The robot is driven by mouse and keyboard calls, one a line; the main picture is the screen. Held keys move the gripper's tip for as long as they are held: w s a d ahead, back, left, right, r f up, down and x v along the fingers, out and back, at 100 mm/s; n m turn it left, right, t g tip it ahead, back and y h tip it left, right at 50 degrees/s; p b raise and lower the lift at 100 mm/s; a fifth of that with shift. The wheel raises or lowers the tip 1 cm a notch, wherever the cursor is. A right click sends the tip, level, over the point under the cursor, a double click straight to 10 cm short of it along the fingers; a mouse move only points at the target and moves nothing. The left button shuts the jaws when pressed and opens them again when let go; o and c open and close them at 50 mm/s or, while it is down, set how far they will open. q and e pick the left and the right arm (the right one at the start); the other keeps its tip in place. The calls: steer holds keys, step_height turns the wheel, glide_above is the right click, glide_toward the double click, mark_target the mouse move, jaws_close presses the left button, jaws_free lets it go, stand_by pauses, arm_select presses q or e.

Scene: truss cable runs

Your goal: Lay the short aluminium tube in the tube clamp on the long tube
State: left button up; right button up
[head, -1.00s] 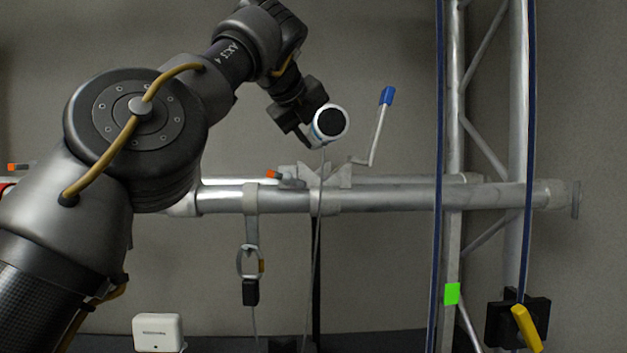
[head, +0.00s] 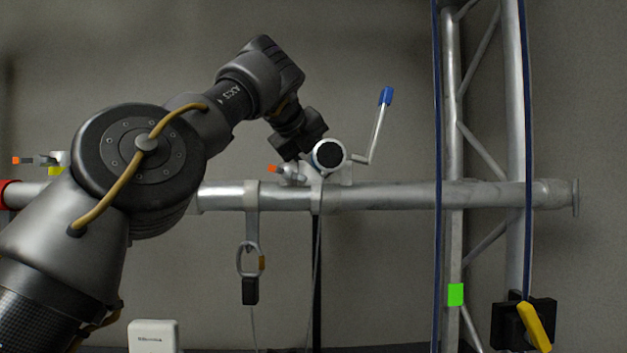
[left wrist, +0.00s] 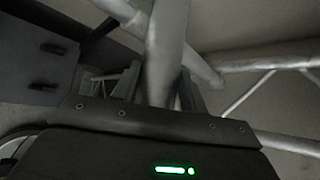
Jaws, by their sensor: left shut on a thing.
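The short aluminium tube (head: 328,155) shows nearly end-on in the head view, with a dark round end in a pale rim. My left gripper (head: 309,152) is shut on it from the upper left; in the left wrist view the tube (left wrist: 167,65) runs between the two fingers (left wrist: 158,92). The tube clamp (head: 346,176) sits on top of the long tube (head: 390,196). The short tube is at the clamp's cradle, crosswise to the long tube, and hides much of it. I cannot tell whether it is fully seated. My right gripper is not in view.
A crank with a blue grip (head: 386,97) rises right of the clamp. A small orange-tipped fitting (head: 285,171) is left of it. A strap with a ring (head: 250,255) hangs below the long tube. An upright truss (head: 452,230) with blue cables stands at right.

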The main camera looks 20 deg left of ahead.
arm_select(q)
steer(key=o, duration=1.3)
steer(key=shift+s, duration=0.1)
steer(key=b+v, duration=0.1)
steer(key=v, duration=0.9)
steer(key=shift+s+r, duration=0.3)
steer(key=shift+a, duration=0.15)
